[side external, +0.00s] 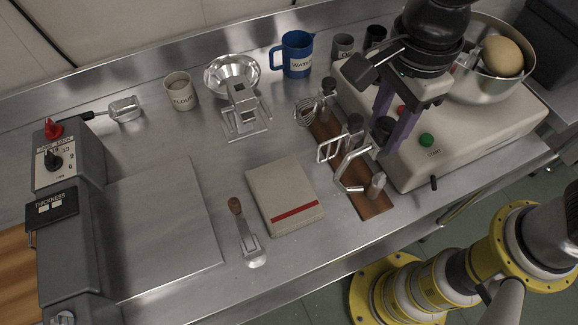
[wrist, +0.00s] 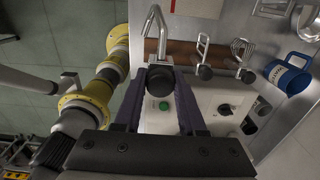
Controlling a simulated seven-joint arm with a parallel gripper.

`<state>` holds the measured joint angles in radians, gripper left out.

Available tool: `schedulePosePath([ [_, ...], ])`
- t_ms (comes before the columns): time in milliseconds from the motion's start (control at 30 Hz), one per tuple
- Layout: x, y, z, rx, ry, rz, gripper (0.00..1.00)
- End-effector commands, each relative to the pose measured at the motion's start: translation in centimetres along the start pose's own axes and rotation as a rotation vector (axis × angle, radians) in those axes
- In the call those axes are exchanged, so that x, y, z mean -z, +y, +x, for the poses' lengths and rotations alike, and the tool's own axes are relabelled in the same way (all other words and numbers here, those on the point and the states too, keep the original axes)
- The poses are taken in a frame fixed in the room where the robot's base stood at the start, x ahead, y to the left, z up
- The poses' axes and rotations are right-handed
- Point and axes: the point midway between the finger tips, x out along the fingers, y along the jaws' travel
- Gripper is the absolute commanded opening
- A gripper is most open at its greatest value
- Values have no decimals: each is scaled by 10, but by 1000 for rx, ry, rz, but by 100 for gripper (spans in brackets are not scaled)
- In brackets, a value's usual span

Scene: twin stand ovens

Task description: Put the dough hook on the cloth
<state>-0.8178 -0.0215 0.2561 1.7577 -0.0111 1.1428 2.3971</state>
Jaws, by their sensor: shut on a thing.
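The dough hook (side external: 352,178) is a bent metal hook with a dark hub, seen above the wooden rack (side external: 376,202). My gripper (side external: 383,126) points down with its purple fingers shut on the hub. In the wrist view the hub lies between the fingers of my gripper (wrist: 159,80), and the hook (wrist: 153,32) reaches toward the top. The cloth (side external: 284,190) is folded, beige with a red stripe, lying flat left of the rack. Its edge shows at the top of the wrist view (wrist: 200,8).
A flat beater (side external: 328,149) and a whisk (side external: 304,113) sit at the rack. The mixer base (side external: 450,130) with its bowl (side external: 475,88) stands right of it. A blue mug (side external: 296,55) is behind. A wood-handled tool (side external: 247,238) lies left of the cloth.

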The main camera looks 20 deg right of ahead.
Motion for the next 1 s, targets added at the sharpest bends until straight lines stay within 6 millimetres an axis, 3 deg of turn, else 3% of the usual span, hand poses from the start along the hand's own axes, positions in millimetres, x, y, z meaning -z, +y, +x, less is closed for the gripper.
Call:
schedulePosePath([
  [333, -56, -53, 36, -1, 1, 1, 0],
  [500, -73, -69, 65, -2, 1, 1, 0],
  [867, -88, -84, 89, 0, 0, 1, 0],
  [1000, -91, -86, 107, -2, 2, 1, 0],
])
